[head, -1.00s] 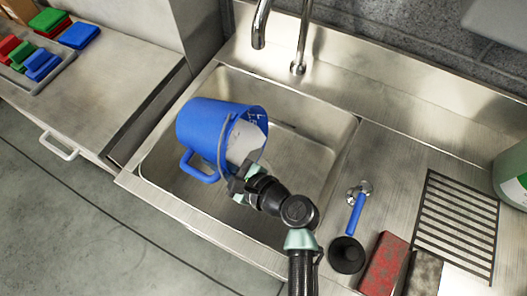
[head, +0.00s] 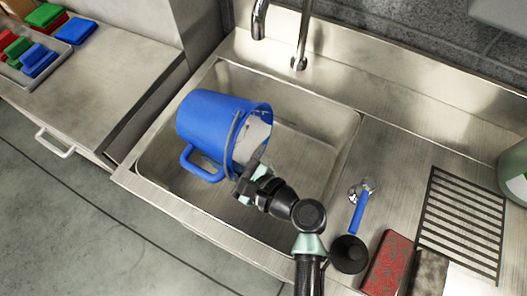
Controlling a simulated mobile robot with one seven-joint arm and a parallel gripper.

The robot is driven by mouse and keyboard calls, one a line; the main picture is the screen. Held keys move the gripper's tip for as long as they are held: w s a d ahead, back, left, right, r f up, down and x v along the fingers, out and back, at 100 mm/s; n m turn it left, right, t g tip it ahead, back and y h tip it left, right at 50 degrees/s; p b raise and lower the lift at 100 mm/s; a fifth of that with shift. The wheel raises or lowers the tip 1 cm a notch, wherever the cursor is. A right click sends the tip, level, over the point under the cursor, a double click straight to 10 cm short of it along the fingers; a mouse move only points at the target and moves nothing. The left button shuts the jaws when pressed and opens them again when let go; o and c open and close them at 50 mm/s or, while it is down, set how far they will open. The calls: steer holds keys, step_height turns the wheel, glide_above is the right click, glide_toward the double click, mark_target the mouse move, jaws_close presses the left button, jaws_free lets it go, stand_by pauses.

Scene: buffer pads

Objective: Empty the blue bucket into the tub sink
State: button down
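The blue bucket (head: 203,124) hangs over the left part of the tub sink (head: 322,150), tipped well over so its mouth faces right. Greyish-white contents (head: 252,140) show inside the mouth, near the rim; whether any is pouring out I cannot tell. My gripper (head: 240,181) is at the bucket's lower right, by the thin wire handle that runs across the mouth. It appears shut on this handle, though the fingertips are partly hidden by the wrist. The sink's visible floor looks bare, and part of it is hidden behind the bucket and my arm.
A faucet (head: 303,40) stands behind the sink. To the right are a blue-handled lever (head: 358,212), a black round piece (head: 348,254), a red block (head: 388,262) and a slotted drain grate (head: 462,222). Coloured pads (head: 38,60) lie on the left counter.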

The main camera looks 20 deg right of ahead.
steer(key=shift+s+d+r+t+b, duration=0.15)
steer(key=shift+r+t+b, duration=0.15)
steer(key=shift+b, duration=0.2)
steer(key=w+a+g+p, duration=0.1)
steer(key=p, duration=0.3)
steer(key=shift+w+g+h+p, duration=0.2)
steer(key=shift+g+h+p, duration=0.1)
steer(key=shift+g, duration=0.1)
steer(key=w+a+f+g+h+p, duration=0.1)
steer(key=w+f+g+h+p, duration=0.1)
steer(key=f+g+h, duration=0.2)
steer(key=w+a+f+n+g+h+p, duration=0.1)
steer(key=w+a+f+g+h+p, duration=0.1)
steer(key=f+g, duration=0.5)
steer(key=shift+w+a+f+g+h, duration=0.3)
steer(key=shift+w+g+h, duration=0.25)
steer(key=shift+h, duration=0.55)
